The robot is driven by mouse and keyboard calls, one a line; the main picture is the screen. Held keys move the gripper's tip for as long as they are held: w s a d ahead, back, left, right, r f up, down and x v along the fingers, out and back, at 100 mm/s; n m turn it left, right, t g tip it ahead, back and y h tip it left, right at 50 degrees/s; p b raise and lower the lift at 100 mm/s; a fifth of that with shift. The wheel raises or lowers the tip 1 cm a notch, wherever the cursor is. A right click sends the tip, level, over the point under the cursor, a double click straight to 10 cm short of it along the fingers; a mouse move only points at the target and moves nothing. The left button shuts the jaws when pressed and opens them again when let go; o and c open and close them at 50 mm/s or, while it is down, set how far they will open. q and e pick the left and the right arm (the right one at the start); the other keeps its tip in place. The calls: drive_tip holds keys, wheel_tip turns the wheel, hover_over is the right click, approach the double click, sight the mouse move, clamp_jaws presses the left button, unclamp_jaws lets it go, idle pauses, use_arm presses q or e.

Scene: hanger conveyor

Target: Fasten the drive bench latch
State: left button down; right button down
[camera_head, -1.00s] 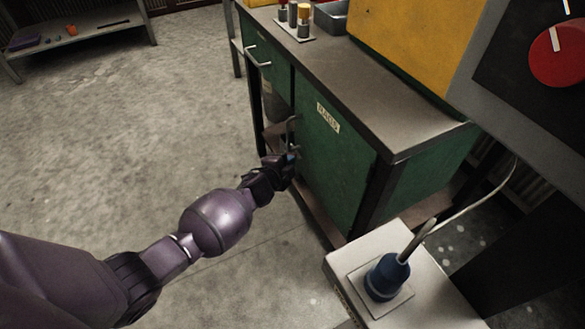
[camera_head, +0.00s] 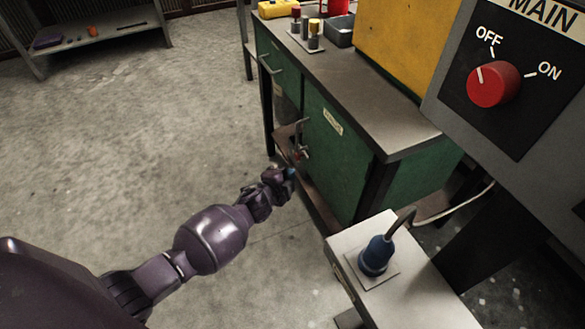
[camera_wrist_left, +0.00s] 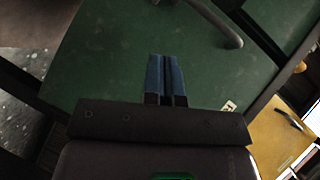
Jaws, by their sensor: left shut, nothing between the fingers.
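The green drive bench (camera_head: 338,160) has a labelled door on its front. At the door's left edge is a grey upright handle (camera_head: 303,130) with a small reddish latch piece (camera_head: 301,153) by its lower end. Whether the latch is fastened is too small to tell. My left gripper (camera_head: 289,174) is shut and empty, just below and left of the latch, apart from it. In the left wrist view its blue fingertips (camera_wrist_left: 164,62) are together before the green door (camera_wrist_left: 110,60), with a grey handle (camera_wrist_left: 217,22) at the top. My right gripper is out of view.
A switch box with a red knob (camera_head: 493,84) is at the upper right. A blue plug (camera_head: 377,255) stands on a pale pedestal (camera_head: 430,295) at lower right. Small items and a grey bin (camera_head: 340,32) are on the bench top. The floor at left is clear.

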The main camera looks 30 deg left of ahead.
use_arm(q)
drive_tip(key=v, duration=0.2)
drive_tip(key=shift+s+p, duration=0.3)
drive_tip(key=shift+s, duration=0.1)
idle(0.4)
